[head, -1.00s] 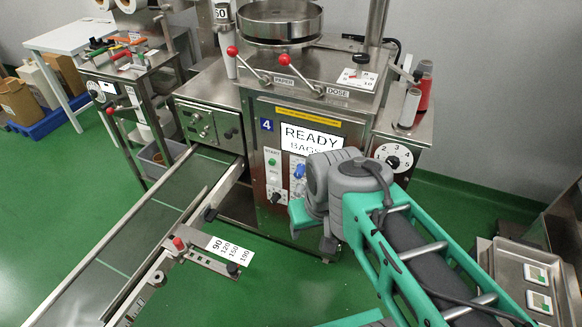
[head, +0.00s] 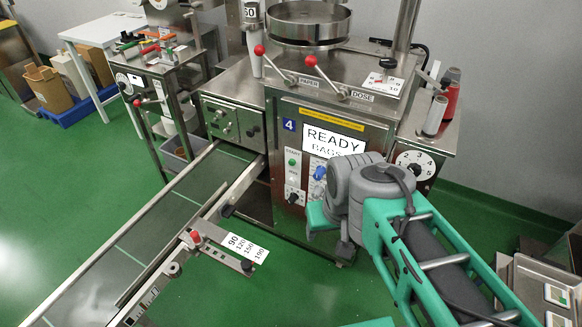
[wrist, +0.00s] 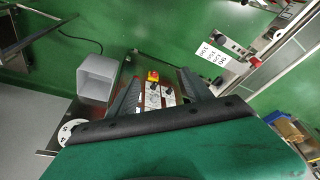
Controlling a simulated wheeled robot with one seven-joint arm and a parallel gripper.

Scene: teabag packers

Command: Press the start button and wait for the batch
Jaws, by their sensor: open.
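The packing machine (head: 262,200) stands in the middle of the head view. The green start button (head: 292,162) sits on the white panel left of and below the display, under the word START. My gripper (wrist: 158,74) is open and empty. In the wrist view its two dark fingers lie on either side of the control panel (wrist: 153,98) with its black knobs, apart from it as far as I can tell. In the head view the wrist hides the panel's right part, and the fingertips cannot be made out.
A conveyor (head: 150,235) runs from the machine to the lower left, with a scale plate (head: 240,246) beside it. A numbered dial (head: 415,164) is on the machine's right.

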